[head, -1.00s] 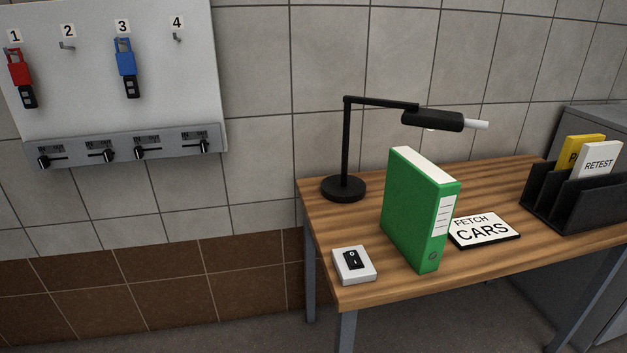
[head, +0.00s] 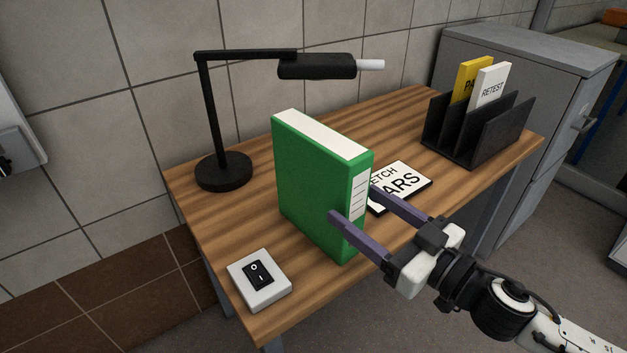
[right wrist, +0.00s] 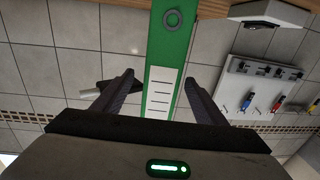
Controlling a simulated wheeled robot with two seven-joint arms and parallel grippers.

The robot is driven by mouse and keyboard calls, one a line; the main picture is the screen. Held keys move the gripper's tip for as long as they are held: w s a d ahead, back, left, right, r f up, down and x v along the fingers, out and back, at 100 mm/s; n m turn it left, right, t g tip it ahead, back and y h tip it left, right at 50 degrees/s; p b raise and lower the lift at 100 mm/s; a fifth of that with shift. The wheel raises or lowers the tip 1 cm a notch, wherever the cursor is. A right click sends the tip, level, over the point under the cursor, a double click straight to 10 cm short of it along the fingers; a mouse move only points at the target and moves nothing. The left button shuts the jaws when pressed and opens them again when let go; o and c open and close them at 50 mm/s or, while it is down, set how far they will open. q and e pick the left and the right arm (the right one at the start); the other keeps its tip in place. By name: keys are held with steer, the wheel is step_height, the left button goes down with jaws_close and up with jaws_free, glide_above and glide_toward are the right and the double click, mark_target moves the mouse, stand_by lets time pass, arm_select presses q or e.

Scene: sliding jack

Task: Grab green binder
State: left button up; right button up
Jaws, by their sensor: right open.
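The green binder (head: 310,185) stands upright on the wooden desk (head: 240,270), its labelled spine facing my right arm. My right gripper (head: 352,203) is open at the spine end. In the head view one finger overlaps the binder's broad side and the other is beyond the spine. In the right wrist view the spine of the binder (right wrist: 163,85) lies between the two open fingers (right wrist: 160,90), apart from both. My left gripper is not in view.
A black lamp (head: 222,172) stands behind the binder. A white switch box (head: 270,292) sits at the front left. A "FETCH CARS" sign (head: 412,180) lies right of the binder, near one finger. A black file rack (head: 490,140) stands at the back right, before grey cabinets (head: 525,60).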

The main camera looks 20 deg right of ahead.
mark_target(317, 188)
steer(key=shift+p+x, duration=0.35)
steer(key=shift+x, duration=1.6)
steer(key=x, duration=0.2)
steer(key=p+x, duration=0.1)
steer(key=x, duration=0.1)
steer(key=shift+a+r, duration=0.15)
steer(key=shift+r, duration=0.05)
steer(key=shift+w+a+f, duration=0.1)
steer(key=shift+w+a, duration=0.15)
steer(key=shift+w, duration=0.3)
steer(key=shift+c, duration=0.5)
steer(key=c, duration=1.4)
steer(key=shift+r, duration=0.2)
steer(key=shift+c, duration=0.5)
